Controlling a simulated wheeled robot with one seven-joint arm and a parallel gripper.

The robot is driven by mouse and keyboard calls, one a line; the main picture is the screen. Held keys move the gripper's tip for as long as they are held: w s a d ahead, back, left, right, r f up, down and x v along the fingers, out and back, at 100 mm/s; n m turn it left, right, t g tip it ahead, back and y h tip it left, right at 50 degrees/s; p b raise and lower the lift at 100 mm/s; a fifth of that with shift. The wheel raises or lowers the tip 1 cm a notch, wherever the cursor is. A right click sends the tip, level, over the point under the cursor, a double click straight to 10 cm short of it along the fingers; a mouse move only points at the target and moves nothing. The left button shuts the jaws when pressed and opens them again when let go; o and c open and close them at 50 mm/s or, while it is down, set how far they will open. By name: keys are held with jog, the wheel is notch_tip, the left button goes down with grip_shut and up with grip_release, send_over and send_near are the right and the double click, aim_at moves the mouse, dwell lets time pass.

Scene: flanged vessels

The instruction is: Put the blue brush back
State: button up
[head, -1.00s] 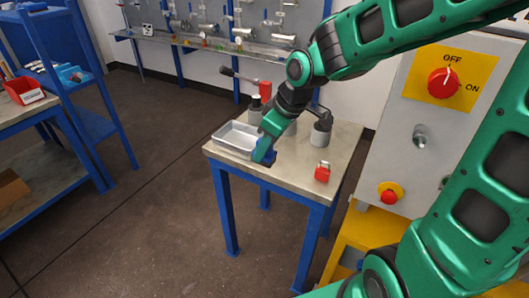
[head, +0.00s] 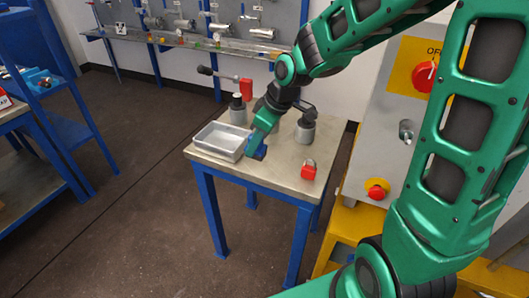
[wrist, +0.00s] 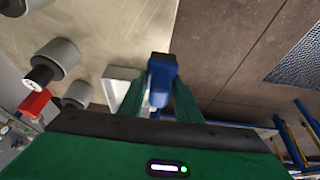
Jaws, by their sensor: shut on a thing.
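The blue brush (head: 258,152) is in my gripper (head: 254,143) in the head view, over the front edge of the workbench, just right of a metal tray. In the wrist view the blue brush (wrist: 162,78) sits between the two green fingers of my gripper (wrist: 160,98), which are shut on it. Only a blue block-like part of it shows clearly; bristles cannot be made out. The metal tray (head: 201,148) stands on the left of the bench and looks empty. In the wrist view the tray (wrist: 118,74) is partly hidden behind a finger.
The bench (head: 285,185) also bears a red padlock (head: 308,169), several grey cylindrical vessels (head: 305,130) and a red-handled lever tool (head: 246,89). A grey control cabinet (head: 378,130) stands close on the right. A blue shelf (head: 75,120) is at left, with open floor between.

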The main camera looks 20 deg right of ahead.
jog(key=w+d+f, duration=0.1)
jog(key=w+d, duration=0.1)
jog(key=w+d+f, duration=0.2)
jog(key=shift+f, duration=2.3)
jog(key=o, duration=1)
jog(key=shift+f, duration=0.1)
jog(key=shift+w, duration=0.1)
jog(key=v, duration=1.2)
